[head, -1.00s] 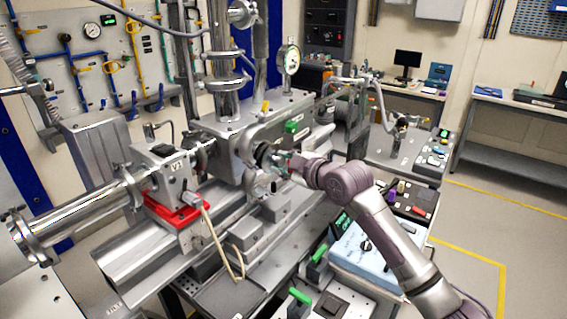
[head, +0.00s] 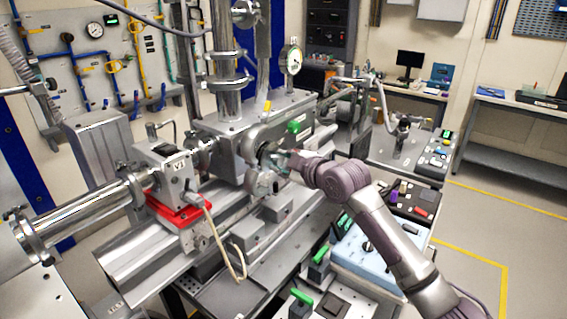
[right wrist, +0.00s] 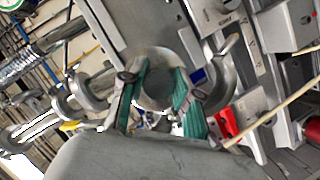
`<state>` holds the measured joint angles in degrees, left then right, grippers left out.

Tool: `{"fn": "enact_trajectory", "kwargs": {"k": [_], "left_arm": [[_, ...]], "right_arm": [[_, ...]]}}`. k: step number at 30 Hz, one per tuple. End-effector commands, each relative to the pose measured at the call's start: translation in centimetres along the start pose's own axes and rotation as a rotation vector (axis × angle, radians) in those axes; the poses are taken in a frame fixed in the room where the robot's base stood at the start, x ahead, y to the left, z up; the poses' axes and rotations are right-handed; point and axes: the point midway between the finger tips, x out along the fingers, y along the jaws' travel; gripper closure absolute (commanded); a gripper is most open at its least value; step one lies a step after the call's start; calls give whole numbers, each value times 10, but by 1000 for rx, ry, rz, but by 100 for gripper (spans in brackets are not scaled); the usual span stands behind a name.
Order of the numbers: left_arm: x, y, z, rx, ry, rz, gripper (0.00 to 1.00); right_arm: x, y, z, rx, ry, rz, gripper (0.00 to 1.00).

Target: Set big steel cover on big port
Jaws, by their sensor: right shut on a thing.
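My right gripper (head: 272,158) is at the front of the steel chamber, at the big port (head: 250,140), whose round steel rim partly shows. In the right wrist view, the green-padded fingers of my right gripper (right wrist: 160,100) are closed on the sides of a round steel piece, the big steel cover (right wrist: 156,88). It is in front of the port, and I cannot tell whether it touches the port. In the head view the fingers and wrist largely hide the cover. My left gripper is not in view.
A curved steel clamp piece (head: 262,183) hangs just below the port. The V1 valve block (head: 168,172) on its red base (head: 178,212) stands to the left. A dial gauge (head: 291,58) rises above the chamber. Green-handled items (head: 302,299) stand at the front.

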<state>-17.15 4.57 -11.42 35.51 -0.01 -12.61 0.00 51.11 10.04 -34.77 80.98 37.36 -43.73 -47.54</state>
Motion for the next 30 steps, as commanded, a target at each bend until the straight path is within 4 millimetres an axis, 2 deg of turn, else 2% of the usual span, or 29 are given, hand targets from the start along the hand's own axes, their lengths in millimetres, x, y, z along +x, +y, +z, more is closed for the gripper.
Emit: {"fn": "enact_trajectory", "kwargs": {"k": [2, 3, 7, 8, 16, 20, 23, 30], "left_arm": [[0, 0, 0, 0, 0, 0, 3], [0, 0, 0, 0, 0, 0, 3], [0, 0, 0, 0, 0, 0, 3], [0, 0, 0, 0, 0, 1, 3], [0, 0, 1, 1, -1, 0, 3], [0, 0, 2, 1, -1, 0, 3], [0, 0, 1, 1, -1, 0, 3], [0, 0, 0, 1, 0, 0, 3]], "right_arm": [[0, 0, 0, 0, 0, 1, 100], [0, 0, 0, 0, 0, 1, 64], [0, 0, 0, 0, 0, 1, 42], [0, 0, 0, 0, 0, 1, 39], [0, 0, 1, 0, -2, -1, 39], [-7, 1, 1, -1, -1, 2, 39], [-20, 0, 2, -1, -2, 1, 39], [-70, 1, 2, -4, -2, 3, 39]]}}
